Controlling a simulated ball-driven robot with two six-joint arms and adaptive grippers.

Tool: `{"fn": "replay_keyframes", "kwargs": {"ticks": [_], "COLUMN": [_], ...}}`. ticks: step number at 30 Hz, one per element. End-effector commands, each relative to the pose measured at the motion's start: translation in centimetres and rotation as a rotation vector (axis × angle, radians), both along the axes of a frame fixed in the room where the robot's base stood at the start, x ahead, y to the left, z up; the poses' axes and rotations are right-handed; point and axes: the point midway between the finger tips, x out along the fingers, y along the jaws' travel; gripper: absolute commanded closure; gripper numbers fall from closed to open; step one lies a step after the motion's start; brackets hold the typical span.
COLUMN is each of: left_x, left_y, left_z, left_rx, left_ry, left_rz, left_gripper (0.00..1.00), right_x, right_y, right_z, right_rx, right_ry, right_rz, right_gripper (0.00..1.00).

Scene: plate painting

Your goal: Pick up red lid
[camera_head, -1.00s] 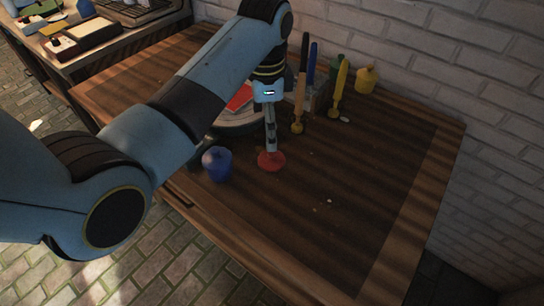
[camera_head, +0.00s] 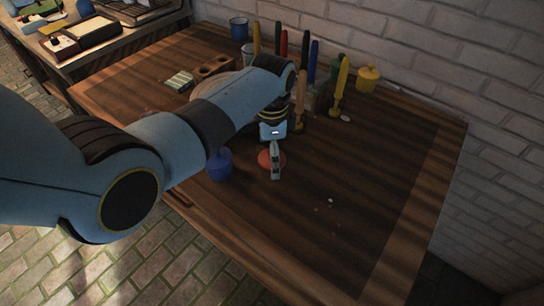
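The red lid (camera_head: 264,158) lies on the wooden table near its front edge, just right of a blue pot. My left gripper (camera_head: 275,174) points down over the lid and covers its middle, so only the lid's red edges show on either side. The fingers are seen edge-on as one narrow strip. I cannot tell whether they are apart or closed, or whether they touch the lid. My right gripper is not in view.
The blue pot (camera_head: 219,166) stands close left of the lid. Upright brushes, including a yellow one (camera_head: 341,82), stand behind, with a yellow pot (camera_head: 368,78) by the brick wall. The table's right half is mostly clear.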

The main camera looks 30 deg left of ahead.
Motion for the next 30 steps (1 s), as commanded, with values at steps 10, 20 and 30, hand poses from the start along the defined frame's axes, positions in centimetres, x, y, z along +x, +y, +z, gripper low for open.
{"fn": "replay_keyframes", "kwargs": {"ticks": [10, 20, 30], "left_x": [0.0, -0.01, 0.02], "left_y": [0.01, 0.01, 0.03], "left_z": [0.08, 0.08, 0.81], "left_rx": [0.0, 0.0, 0.0], "left_ry": [0.0, 0.0, 0.0], "left_rz": [0.0, 0.0, 0.002], "left_gripper": [0.34, 0.72, 0.73], "right_x": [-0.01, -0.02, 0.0], "right_y": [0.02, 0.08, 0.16], "right_z": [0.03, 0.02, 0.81], "right_rx": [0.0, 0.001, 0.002], "right_ry": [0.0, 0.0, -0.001], "right_rz": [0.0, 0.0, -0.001], "right_gripper": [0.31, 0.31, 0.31]}}
